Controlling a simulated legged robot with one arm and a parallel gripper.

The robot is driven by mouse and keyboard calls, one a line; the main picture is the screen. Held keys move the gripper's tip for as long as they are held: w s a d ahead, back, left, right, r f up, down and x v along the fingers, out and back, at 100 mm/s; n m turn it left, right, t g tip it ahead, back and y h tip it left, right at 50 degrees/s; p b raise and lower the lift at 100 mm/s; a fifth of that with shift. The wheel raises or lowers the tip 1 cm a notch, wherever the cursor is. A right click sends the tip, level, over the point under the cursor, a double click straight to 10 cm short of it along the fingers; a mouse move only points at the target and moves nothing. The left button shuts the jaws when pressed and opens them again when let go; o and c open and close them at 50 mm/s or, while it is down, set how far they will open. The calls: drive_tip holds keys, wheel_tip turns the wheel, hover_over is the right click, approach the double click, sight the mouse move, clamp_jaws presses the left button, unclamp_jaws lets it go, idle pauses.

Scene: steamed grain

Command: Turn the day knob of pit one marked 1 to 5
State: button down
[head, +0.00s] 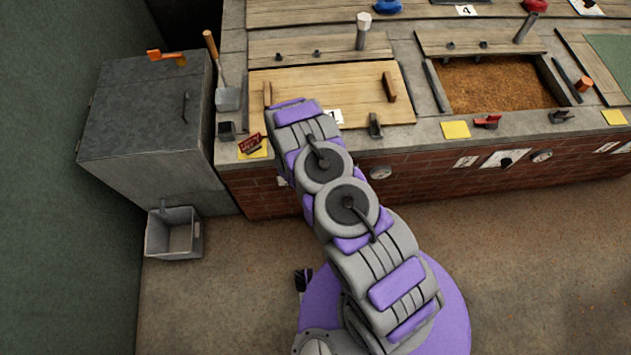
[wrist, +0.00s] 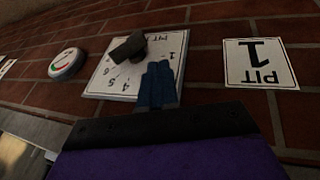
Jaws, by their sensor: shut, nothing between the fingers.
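The day knob (wrist: 128,47) of pit one is a dark knob on a white dial plate (wrist: 97,82), seen upside down on the brick wall in the wrist view. The digits 1, 4 and 5 can be read on the plate. My gripper (wrist: 158,66) has blue fingers, shut together and empty. The fingers lie over the plate, with their tips close beside the knob; I cannot tell whether they touch it. A "PIT 1" sign (wrist: 252,62) is on the wall to the right. In the head view my arm hides the knob and the gripper.
A round gauge (wrist: 67,63) is left of the plate. In the head view a wooden lid (head: 330,97) covers the left pit. An open pit of brown grain (head: 495,85) is to its right. A grey cabinet (head: 140,110) and bin (head: 173,235) stand left. The floor at right is clear.

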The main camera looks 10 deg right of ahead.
drive_tip(key=w+d+f+b, duration=0.1)
drive_tip(key=d+f+b, duration=0.1)
drive_tip(key=d+f, duration=0.2)
drive_tip(key=shift+w+d+f, duration=0.15)
drive_tip(key=shift+w+f, duration=0.05)
drive_tip(key=shift+f, duration=1.3)
drive_tip(key=shift+d+f, duration=0.1)
drive_tip(key=shift+f, duration=0.45)
